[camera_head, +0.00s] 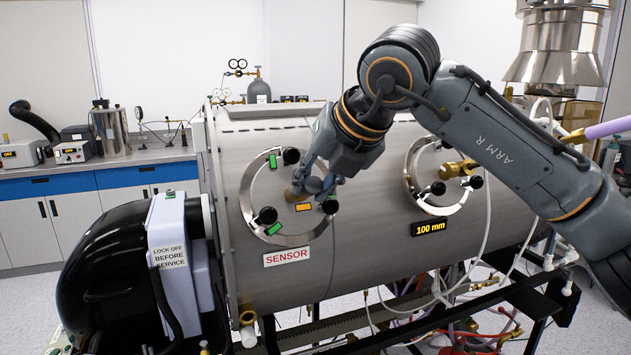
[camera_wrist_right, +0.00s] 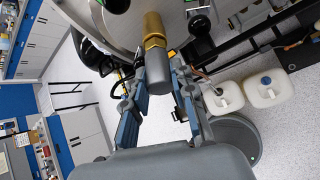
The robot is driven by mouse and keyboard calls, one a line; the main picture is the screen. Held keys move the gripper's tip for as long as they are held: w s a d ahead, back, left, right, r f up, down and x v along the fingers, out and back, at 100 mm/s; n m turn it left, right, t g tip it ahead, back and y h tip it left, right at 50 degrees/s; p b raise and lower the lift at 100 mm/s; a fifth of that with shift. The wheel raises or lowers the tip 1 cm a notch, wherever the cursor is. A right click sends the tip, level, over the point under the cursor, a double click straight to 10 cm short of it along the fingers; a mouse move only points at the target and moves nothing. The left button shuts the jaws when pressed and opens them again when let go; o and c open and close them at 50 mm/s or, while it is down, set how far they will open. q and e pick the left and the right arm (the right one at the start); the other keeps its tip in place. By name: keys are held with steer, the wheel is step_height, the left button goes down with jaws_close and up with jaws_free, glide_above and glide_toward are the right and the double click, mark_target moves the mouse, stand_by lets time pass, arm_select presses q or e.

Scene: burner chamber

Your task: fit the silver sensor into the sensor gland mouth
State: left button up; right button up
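The silver sensor (camera_wrist_right: 158,74) is a short grey cylinder between the fingertips of my right gripper (camera_wrist_right: 158,68) in the wrist view. Both fingers lie against its sides, so the gripper looks shut on it. A brass fitting (camera_wrist_right: 153,30), which looks like the sensor gland, is in line with the sensor's far end. They appear to meet; I cannot tell how deep the sensor sits. My left gripper is not in view.
The left port ring (camera_head: 250,185) carries several black knobs around the gripper, above the SENSOR label (camera_head: 286,257). A second port with a brass fitting (camera_head: 457,169) and a 100 mm label (camera_head: 428,229) is to the right. White jugs (camera_wrist_right: 266,87) stand on the floor.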

steer(key=o, duration=0.5)
